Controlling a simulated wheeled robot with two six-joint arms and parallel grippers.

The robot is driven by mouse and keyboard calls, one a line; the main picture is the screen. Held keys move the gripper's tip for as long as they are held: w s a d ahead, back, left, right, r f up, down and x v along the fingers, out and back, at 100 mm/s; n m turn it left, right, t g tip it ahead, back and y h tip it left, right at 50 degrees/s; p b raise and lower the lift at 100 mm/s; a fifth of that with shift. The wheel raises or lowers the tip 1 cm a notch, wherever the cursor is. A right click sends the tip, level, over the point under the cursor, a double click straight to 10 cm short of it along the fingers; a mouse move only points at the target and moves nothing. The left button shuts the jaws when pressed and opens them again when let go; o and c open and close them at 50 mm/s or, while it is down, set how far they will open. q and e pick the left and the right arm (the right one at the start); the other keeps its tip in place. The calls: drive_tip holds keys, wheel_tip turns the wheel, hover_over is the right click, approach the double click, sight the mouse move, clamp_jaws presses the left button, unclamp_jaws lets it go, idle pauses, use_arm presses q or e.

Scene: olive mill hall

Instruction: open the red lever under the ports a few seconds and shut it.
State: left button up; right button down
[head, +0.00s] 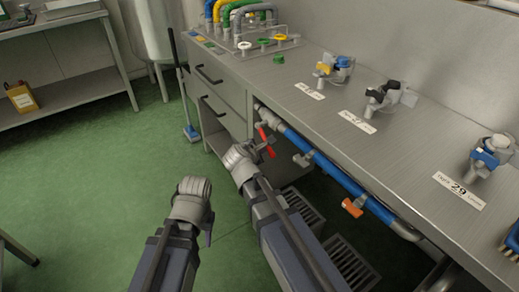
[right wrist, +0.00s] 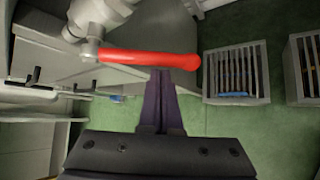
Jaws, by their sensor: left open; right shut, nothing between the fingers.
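The red lever (head: 268,140) sits on the valve at the left end of the blue pipe (head: 335,178) under the bench's front edge. In the right wrist view the red lever (right wrist: 150,58) runs crosswise from its grey valve body (right wrist: 92,22). My right gripper (head: 262,147) is beside the lever. Its shut fingers (right wrist: 163,75) reach up to the lever's bar, with nothing between them; I cannot tell whether they touch it. My left gripper (head: 194,190) is open over the green floor, left of the right one; its fingertips are mostly hidden.
The ports are a blue-and-yellow one (head: 335,68), a grey-and-black one (head: 385,95) and a blue-and-grey one (head: 490,155), on the steel bench (head: 290,85). An orange lever (head: 352,207) hangs further along the pipe. Floor grates (head: 348,262) lie below. Drawers (head: 218,90) are at left.

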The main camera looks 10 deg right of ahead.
idle(0.3)
drive_tip(key=shift+s+d+r+n+g+h+p, duration=0.15)
drive_tip(key=shift+s+r+n+g+p, duration=0.2)
drive_tip(key=shift+r+g+p, duration=0.55)
drive_tip(key=shift+s+d+r+n+g+h+p, duration=0.1)
drive_tip(key=shift+s+r+n+g+p, duration=0.2)
drive_tip(key=shift+p, duration=1.05)
drive_tip(key=shift+s+d+r+n+g+h+p, duration=0.15)
drive_tip(key=shift+s+r+n+g+p, duration=0.15)
drive_tip(key=shift+r+g+p, duration=0.65)
drive_tip(key=shift+f+t, duration=0.25)
drive_tip(key=shift+a+f, duration=0.1)
